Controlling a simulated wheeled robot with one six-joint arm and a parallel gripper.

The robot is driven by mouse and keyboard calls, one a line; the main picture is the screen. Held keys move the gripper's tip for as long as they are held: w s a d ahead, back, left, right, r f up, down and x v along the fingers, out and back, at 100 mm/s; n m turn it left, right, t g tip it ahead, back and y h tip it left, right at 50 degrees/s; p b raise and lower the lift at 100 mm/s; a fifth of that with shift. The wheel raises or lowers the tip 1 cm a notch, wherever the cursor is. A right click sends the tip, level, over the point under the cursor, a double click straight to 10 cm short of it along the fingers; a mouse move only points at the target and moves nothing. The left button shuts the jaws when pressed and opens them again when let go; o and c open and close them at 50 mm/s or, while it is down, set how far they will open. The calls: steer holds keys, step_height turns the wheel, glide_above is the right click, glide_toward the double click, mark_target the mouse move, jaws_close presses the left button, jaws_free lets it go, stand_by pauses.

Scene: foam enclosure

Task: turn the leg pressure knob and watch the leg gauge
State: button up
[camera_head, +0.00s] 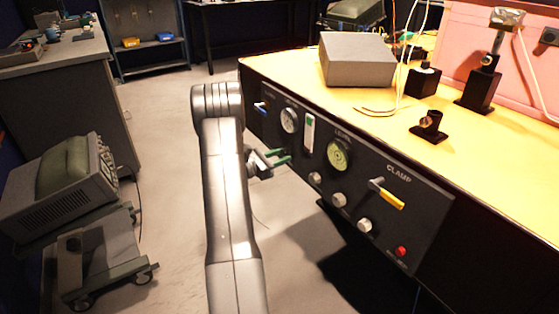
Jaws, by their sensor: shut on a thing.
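The black front panel (375,185) of the bench carries the controls. A round white-faced gauge (289,120), which I take as the leg gauge, sits at its left part; its needle is too small to read. My gripper (278,158), with green fingertips, is at the panel just below this gauge. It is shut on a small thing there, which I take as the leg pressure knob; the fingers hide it. Several grey knobs show to the right, the nearest one (314,178) just beside my fingertips.
A round level (339,155), a yellow-handled clamp lever (387,195) and a red button (401,251) are further right on the panel. A grey box (357,60) and black posts stand on the yellow bench top (470,165). A cart with a grey instrument (62,190) stands left; floor between is clear.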

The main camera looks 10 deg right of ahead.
steer(key=m+b, duration=0.7)
steer(key=b, duration=0.3)
steer(key=shift+f+b, duration=0.2)
steer(key=shift+b, duration=0.2)
steer(key=shift+r+m+b, duration=0.1)
steer(key=shift+m+b, duration=0.45)
steer(key=shift+m, duration=0.05)
steer(key=shift+r, duration=0.1)
steer(key=o, duration=1)
steer(key=shift+c, duration=0.2)
steer(key=shift+a, duration=0.1)
steer(key=p+v, duration=0.3)
steer(key=v, duration=1)
steer(key=shift+a, duration=0.35)
steer(key=shift+d, duration=0.1)
